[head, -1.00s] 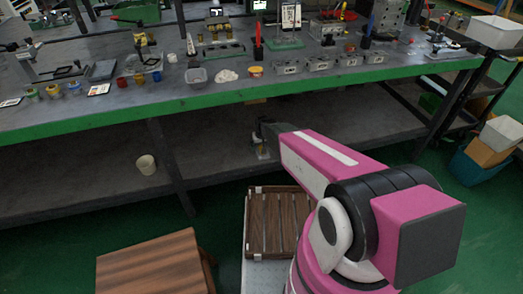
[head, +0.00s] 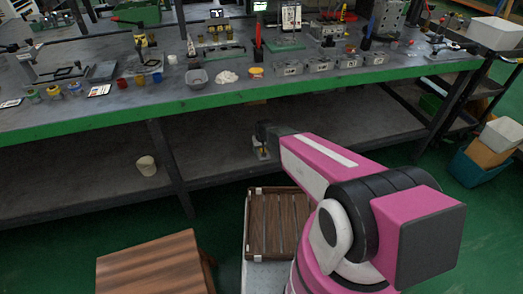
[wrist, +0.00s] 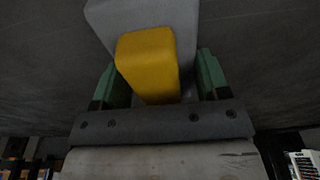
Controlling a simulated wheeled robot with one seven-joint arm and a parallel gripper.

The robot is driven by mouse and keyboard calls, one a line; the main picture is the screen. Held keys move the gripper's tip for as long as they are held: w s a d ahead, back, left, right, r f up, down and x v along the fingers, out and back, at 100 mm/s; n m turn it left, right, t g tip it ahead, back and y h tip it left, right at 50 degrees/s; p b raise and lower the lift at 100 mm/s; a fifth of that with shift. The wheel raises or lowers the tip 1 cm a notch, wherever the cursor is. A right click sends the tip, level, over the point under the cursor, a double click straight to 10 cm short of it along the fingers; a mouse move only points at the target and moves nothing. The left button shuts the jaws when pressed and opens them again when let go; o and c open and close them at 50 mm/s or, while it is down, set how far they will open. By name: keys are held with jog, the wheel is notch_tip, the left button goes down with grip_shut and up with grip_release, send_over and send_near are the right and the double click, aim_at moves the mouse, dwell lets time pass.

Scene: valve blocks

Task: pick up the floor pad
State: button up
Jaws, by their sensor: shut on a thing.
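The floor pad (wrist: 150,65) appears to be the pale grey block with a yellow rounded part in the wrist view. The yellow part lies between the two green fingers of my gripper (wrist: 157,78), and the grey block shows beyond it. My gripper is shut on it. In the head view the pad (head: 262,154) is a small pale and yellow thing on the lower shelf, under my dark gripper (head: 264,136). My wrist hides part of it. I cannot tell whether it still touches the shelf.
The lower shelf (head: 215,150) is mostly bare, with a white cup (head: 146,166) at the left. The green-edged bench top (head: 190,105) above holds many parts. A wooden stool (head: 150,265) and a slatted wooden tray (head: 262,225) stand in front. Bins (head: 480,165) are at the right.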

notch_tip(320, 180, up, 4)
jog(key=shift+s+f, duration=0.1)
jog(key=s+a+r, duration=0.6)
jog(key=s+a, duration=0.2)
jog(key=shift+s+r, duration=0.2)
jog(key=shift+r, duration=0.2)
jog(key=o, duration=0.4)
jog(key=shift+c, duration=1)
jog(key=shift+s, duration=0.1)
